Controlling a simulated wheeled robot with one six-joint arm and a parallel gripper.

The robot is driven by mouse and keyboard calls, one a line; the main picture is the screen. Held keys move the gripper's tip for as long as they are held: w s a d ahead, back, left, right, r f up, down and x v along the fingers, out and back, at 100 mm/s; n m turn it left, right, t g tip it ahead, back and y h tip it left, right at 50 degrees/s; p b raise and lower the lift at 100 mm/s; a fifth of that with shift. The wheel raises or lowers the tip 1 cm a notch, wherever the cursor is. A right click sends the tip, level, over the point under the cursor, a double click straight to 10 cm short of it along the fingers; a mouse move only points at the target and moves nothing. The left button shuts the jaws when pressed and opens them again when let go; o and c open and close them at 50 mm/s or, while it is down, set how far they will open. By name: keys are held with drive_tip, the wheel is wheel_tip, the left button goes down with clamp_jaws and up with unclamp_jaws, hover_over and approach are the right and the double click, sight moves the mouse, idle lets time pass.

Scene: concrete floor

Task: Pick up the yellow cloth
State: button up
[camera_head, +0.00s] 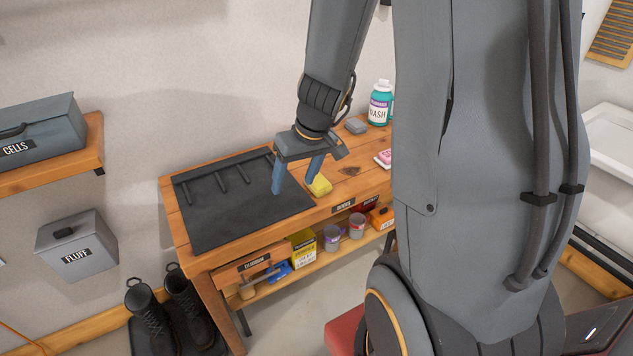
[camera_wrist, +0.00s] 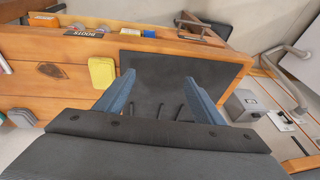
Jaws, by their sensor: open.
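The yellow cloth (camera_head: 320,185) is a small folded pad lying on the wooden bench top, just right of the dark mat. In the wrist view the yellow cloth (camera_wrist: 102,72) lies flat, left of the left finger and apart from it. My gripper (camera_head: 295,188) points down above the mat's right edge and the cloth's left side. Its two blue fingers are spread apart with nothing between them; the wrist view shows my gripper (camera_wrist: 158,80) over the dark mat.
The dark mat (camera_head: 225,212) with several loops covers the bench's left part. A teal wash bottle (camera_head: 380,105), a grey block (camera_head: 356,126) and a pink item (camera_head: 384,157) stand farther right. A lower shelf (camera_head: 290,281) holds cans and boxes. Black boots (camera_head: 150,318) stand on the floor.

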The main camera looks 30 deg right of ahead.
drive_tip(key=t+h, duration=0.1)
drive_tip(key=h, duration=0.1)
approach(319, 181)
drive_tip(key=f, duration=0.1)
drive_tip(key=shift+w+d+f, duration=0.15)
drive_tip(key=shift+w+f, duration=0.1)
drive_tip(key=shift+f, duration=0.3)
drive_tip(key=shift+w+d+f, duration=0.2)
drive_tip(key=shift+w+f, duration=0.05)
drive_tip(key=shift+f, duration=0.25)
drive_tip(key=shift+a+b+x, duration=0.15)
drive_tip(key=shift+b+x, duration=0.3)
drive_tip(key=shift+x, duration=1)
drive_tip(key=shift+a+b+x, duration=0.1)
drive_tip(key=shift+b+x, duration=0.3)
drive_tip(key=shift+x, duration=1.05)
drive_tip(key=c, duration=1.2)
drive_tip(key=shift+o, duration=0.2)
drive_tip(key=shift+r, duration=0.1)
wheel_tip(319, 181, up, 10)
drive_tip(key=p, duration=0.6)
